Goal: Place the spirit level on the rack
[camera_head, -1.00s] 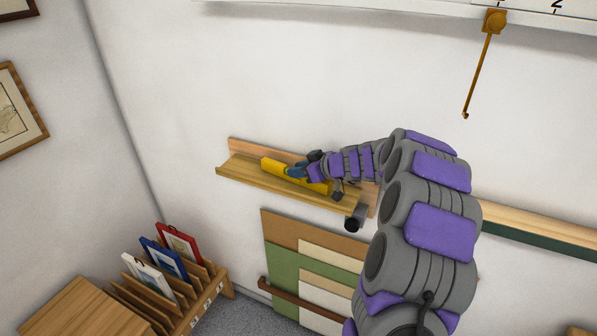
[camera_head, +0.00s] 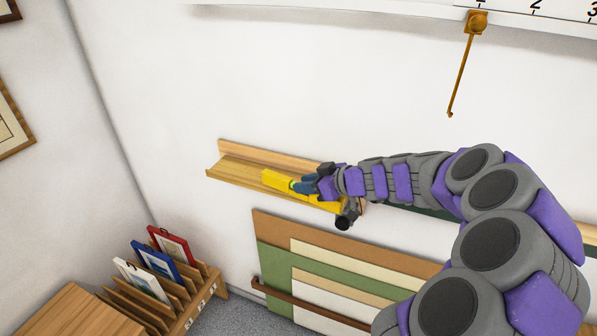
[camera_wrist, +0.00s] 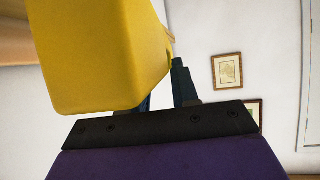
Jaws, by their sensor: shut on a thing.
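The yellow spirit level (camera_head: 274,180) is in my gripper (camera_head: 302,185), in front of the wooden wall ledge (camera_head: 233,174) and overlapping its front edge. Whether it still touches the ledge, I cannot tell. My gripper is shut around the level's middle. In the wrist view the level (camera_wrist: 90,60) fills the upper left, close to the camera, and hides part of the fingers (camera_wrist: 165,90). A wooden slotted rack (camera_head: 209,283) stands at lower left, holding a red, a blue and a white frame (camera_head: 141,281).
Large boards (camera_head: 335,265) lean against the wall below the ledge, behind a brown rail (camera_head: 300,305). A wooden box top (camera_head: 75,312) is left of the rack. A hook (camera_head: 463,75) hangs from the ruler strip above. The wall between is bare.

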